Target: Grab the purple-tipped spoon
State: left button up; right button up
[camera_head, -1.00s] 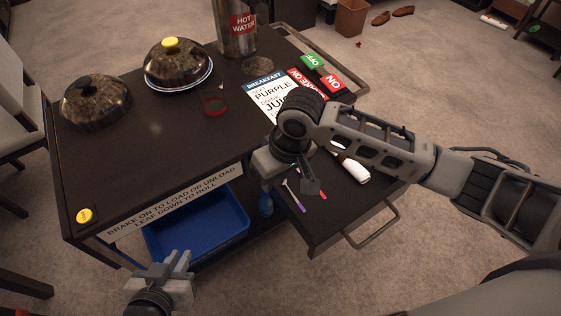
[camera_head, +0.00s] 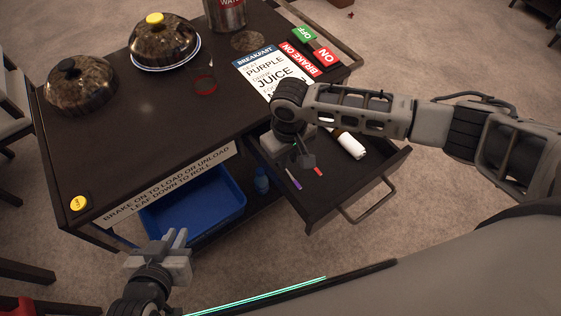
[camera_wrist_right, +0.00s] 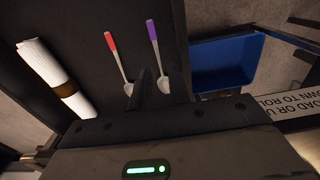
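The purple-tipped spoon (camera_head: 293,179) lies in the open drawer (camera_head: 325,197) of the cart. In the right wrist view the spoon's purple handle end (camera_wrist_right: 152,30) points up, and its metal bowl shows just right of my dark fingers. My right gripper (camera_head: 302,160) is over the drawer, close to the spoon's bowl end. Its fingers (camera_wrist_right: 147,88) overlap in the wrist view, so their gap is hidden. I see no spoon held. My left gripper (camera_head: 174,240) is open and empty in front of the cart, away from the spoon.
A red-tipped spoon (camera_wrist_right: 110,40) lies beside the purple one. A rolled white napkin (camera_head: 351,145) is farther right in the drawer. A blue bin (camera_head: 205,212) sits on the lower shelf. Domed dishes (camera_head: 80,88) and a breakfast card (camera_head: 270,75) are on top.

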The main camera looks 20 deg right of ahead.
aim_at(290, 174)
jog(key=f, duration=0.5)
jog(key=shift+s+d, duration=0.25)
grip_shut()
jog(key=shift+r, duration=0.15)
